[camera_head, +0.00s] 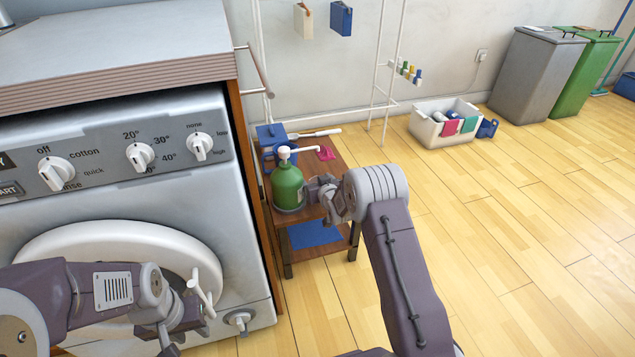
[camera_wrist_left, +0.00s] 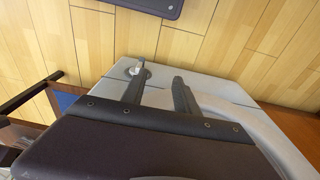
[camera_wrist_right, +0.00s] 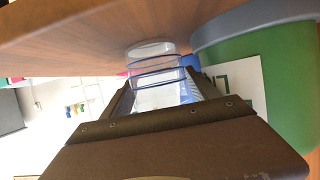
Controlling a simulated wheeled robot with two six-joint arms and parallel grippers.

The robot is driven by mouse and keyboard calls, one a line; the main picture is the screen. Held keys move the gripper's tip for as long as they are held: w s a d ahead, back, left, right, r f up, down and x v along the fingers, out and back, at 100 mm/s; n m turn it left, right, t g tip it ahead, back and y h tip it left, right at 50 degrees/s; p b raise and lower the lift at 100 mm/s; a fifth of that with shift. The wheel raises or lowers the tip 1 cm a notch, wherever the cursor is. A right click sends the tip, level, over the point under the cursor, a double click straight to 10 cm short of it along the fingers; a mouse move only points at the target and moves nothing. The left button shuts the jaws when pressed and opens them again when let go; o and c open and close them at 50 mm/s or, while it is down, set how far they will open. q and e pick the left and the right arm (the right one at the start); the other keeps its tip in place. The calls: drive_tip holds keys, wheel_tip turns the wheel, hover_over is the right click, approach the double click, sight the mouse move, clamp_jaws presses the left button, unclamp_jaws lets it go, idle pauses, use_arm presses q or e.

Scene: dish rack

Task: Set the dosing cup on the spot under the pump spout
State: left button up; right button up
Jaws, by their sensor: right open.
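The green pump bottle (camera_head: 288,188) stands on a small wooden side table (camera_head: 338,171), its white spout (camera_head: 303,150) pointing right. My right gripper (camera_head: 318,198) is low over the table, just right of the bottle. In the right wrist view, the clear dosing cup (camera_wrist_right: 157,82) with blue rings lies between the open fingers of the right gripper (camera_wrist_right: 165,95), beside the green bottle (camera_wrist_right: 275,75). A pale round shape shows at the cup's table end; I cannot tell whether it is the spot or the cup's base. My left gripper (camera_wrist_left: 158,95) is open and empty, by the washing machine.
The washing machine (camera_head: 215,240) stands left of the side table. Blue items (camera_head: 272,135) and a pink item (camera_head: 326,153) lie behind the bottle. A white basket (camera_head: 430,127) and bins (camera_head: 537,75) stand at the back right. The floor on the right is clear.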

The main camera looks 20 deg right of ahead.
drive_tip(key=shift+s+a+r+p, duration=0.1)
drive_tip(key=shift+s+r+p, duration=0.15)
drive_tip(key=shift+s+p, duration=0.1)
drive_tip(key=p+v, duration=0.4)
drive_tip(key=v, duration=0.1)
drive_tip(key=shift+s+r, duration=0.3)
drive_tip(key=shift+s+f+b, duration=0.15)
drive_tip(key=shift+s+b, duration=0.35)
drive_tip(key=shift+v, duration=0.75)
